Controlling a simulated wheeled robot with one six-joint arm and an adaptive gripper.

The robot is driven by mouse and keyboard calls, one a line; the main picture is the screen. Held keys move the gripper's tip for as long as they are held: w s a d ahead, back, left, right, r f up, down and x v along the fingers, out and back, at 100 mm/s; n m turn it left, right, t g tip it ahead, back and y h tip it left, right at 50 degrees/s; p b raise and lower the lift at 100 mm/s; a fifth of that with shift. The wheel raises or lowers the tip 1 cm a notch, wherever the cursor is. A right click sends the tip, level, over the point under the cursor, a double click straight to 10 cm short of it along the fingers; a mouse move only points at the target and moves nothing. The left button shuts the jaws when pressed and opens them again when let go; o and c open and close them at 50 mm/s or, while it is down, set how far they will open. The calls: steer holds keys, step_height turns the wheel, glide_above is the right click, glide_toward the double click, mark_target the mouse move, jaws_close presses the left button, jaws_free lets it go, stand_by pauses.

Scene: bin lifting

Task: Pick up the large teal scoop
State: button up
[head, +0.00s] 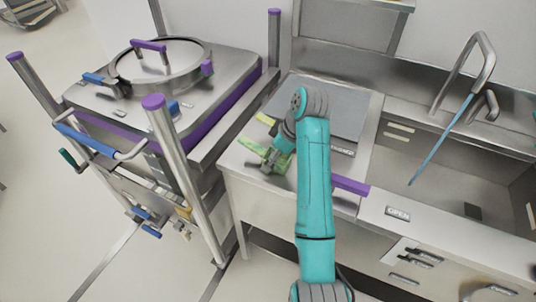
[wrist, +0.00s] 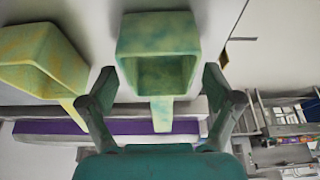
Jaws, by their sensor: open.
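A teal-green scoop (wrist: 158,38), a box-like cup with a short handle, is in the middle of the wrist view. Its handle points down the picture, between the fingers of my gripper (wrist: 160,88). The fingers are spread, one on each side, with clear gaps to the handle. A yellow-green scoop (wrist: 40,55) lies to its left, outside the fingers. In the head view my gripper (head: 272,160) is low over the left part of the counter, beside a green scoop (head: 248,145). My arm and gripper partly hide this spot.
The steel counter (head: 232,165) holds a grey panel (head: 345,105) behind my arm. A purple bar (head: 350,186) sticks out at the counter's front. A steel cart with a lidded vessel (head: 168,65) and upright posts stands close on the left. A sink (head: 440,160) is on the right.

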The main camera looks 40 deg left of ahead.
steer(key=shift+f, duration=0.4)
steer(key=shift+a, duration=0.1)
steer(key=c, duration=1.3)
steer(key=shift+o, duration=0.2)
steer(key=shift+r, duration=0.1)
